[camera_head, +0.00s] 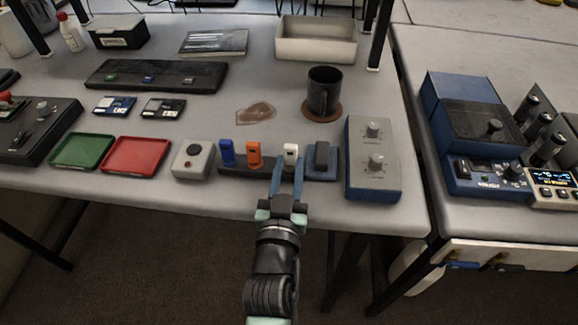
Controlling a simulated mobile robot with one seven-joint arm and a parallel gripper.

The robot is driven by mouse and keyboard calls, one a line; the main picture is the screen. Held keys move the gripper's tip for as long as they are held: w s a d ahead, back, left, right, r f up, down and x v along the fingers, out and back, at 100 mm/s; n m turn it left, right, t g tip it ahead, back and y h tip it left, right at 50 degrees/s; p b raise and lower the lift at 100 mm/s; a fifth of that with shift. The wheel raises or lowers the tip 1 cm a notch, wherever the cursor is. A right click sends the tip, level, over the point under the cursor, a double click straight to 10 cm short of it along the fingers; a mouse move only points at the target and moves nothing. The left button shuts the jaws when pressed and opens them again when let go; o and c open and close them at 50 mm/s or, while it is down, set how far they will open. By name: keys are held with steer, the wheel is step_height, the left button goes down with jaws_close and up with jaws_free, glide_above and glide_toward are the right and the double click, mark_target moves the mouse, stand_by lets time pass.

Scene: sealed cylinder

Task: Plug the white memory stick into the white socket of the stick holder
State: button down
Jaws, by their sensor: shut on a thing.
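The white memory stick (291,150) stands upright between the fingertips of my gripper (289,166), which is shut on it. The stick is over the right part of the dark stick holder (265,169), near the table's front edge. A blue stick (227,151) and an orange stick (254,153) stand upright in the holder to the left. The white socket is not visible, hidden by my gripper and the stick. I cannot tell whether the stick's lower end is in a socket or above it.
A blue block with a dark top (322,158) stands close to the right of my gripper, with a grey two-knob box (373,160) beyond it. A grey button box (193,159) is left of the holder. A black mug (323,88) stands behind on a brown coaster.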

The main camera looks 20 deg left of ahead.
steer(key=shift+f, duration=0.35)
steer(key=c, duration=0.5)
jaws_free()
steer(key=shift+c, duration=0.2)
steer(key=shift+r, duration=0.1)
steer(key=b+v, duration=0.2)
steer(key=v, duration=1.1)
steer(key=shift+r, duration=0.1)
